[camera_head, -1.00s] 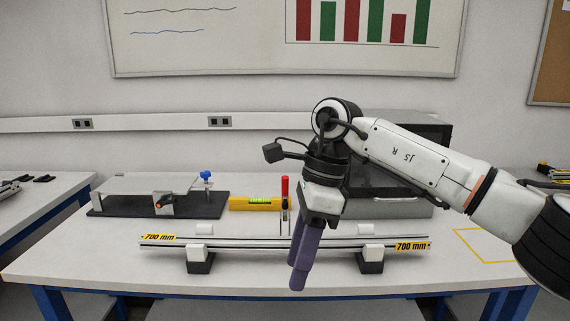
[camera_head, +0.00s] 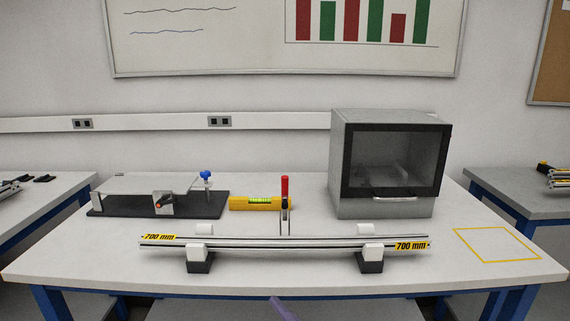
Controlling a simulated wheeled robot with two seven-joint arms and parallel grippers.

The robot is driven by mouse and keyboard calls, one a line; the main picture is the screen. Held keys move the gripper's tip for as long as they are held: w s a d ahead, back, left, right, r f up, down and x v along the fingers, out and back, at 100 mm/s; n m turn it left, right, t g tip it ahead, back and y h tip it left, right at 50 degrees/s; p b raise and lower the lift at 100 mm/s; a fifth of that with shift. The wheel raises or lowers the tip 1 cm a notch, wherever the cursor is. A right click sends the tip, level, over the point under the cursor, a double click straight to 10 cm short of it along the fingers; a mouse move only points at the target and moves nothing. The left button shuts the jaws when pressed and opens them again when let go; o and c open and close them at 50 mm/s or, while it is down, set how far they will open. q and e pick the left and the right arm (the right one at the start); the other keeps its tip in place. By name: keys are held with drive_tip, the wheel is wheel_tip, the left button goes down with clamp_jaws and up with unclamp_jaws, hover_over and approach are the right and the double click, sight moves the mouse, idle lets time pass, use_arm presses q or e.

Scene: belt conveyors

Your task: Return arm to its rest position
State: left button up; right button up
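A purple fingertip of my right gripper (camera_head: 284,309) shows at the bottom edge of the head view, in front of the table. The rest of that gripper and its arm are out of the picture, so I cannot tell whether it is open or shut. My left gripper is not in view. Two parallel metal rails (camera_head: 285,242) with yellow "700 mm" labels lie across two supports near the front of the white table (camera_head: 90,268).
A yellow spirit level (camera_head: 262,204) and a red-handled tool (camera_head: 285,190) stand behind the rails. A dark-based fixture (camera_head: 150,206) is at back left. A grey box with a dark glass door (camera_head: 390,165) is at back right. A yellow outlined square (camera_head: 497,245) on the right is empty.

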drive_tip(key=s+d+f+m+h, duration=0.4)
drive_tip(key=d+f+m+h, duration=0.3)
drive_tip(key=f, duration=0.4)
drive_tip(key=s+d+f+m+g+h, duration=0.1)
drive_tip(key=s+d+f+m+g, duration=0.2)
drive_tip(key=s+d+f, duration=0.3)
drive_tip(key=s+d+f+m+g+h, duration=0.2)
drive_tip(key=s+d+f+m+g, duration=0.2)
drive_tip(key=s+f, duration=0.6)
drive_tip(key=shift+s+d+f+m+g+h, duration=0.35)
drive_tip(key=shift+s+d+m, duration=0.15)
drive_tip(key=shift+s+d, duration=0.45)
